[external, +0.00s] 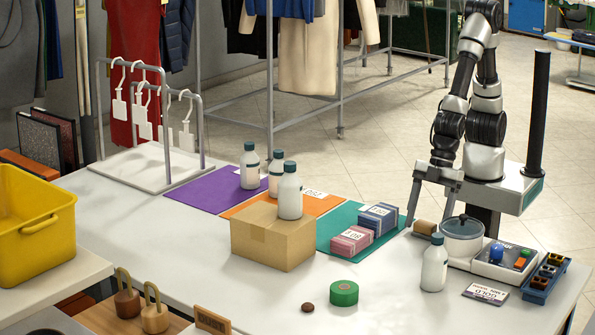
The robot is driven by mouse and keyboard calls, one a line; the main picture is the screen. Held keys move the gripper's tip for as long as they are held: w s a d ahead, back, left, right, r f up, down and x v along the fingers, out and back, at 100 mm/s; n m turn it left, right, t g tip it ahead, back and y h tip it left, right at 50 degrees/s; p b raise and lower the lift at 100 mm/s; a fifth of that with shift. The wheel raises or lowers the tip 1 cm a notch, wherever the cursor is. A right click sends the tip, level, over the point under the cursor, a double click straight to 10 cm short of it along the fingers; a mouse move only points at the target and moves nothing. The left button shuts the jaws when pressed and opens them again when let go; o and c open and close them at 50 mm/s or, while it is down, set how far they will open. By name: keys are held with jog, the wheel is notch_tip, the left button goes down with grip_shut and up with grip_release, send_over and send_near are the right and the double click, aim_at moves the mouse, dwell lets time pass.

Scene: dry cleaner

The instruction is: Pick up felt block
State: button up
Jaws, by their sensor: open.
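A small tan block with rounded edges (425,228) lies on the white table at the right, left of a lidded pot; it may be the felt block, but it is too small to be sure. My gripper (428,217) points down at it, with its fingers spread wide. One finger is to the left of the tan block and the other to its upper right, near the pot. The gripper is open and holds nothing. I cannot tell whether the fingertips touch the block or the table.
The lidded pot (462,239) and a white bottle (434,264) stand close by on the right. Pink (351,241) and blue (377,219) labelled stacks sit on a teal mat (327,231) to the left. A cardboard box (272,239) bears a bottle. The front middle table is mostly clear.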

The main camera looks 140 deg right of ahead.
jog(key=shift+w+f, duration=0.1)
jog(key=shift+f, duration=0.05)
jog(key=c, duration=1.1)
jog(key=shift+c, duration=0.2)
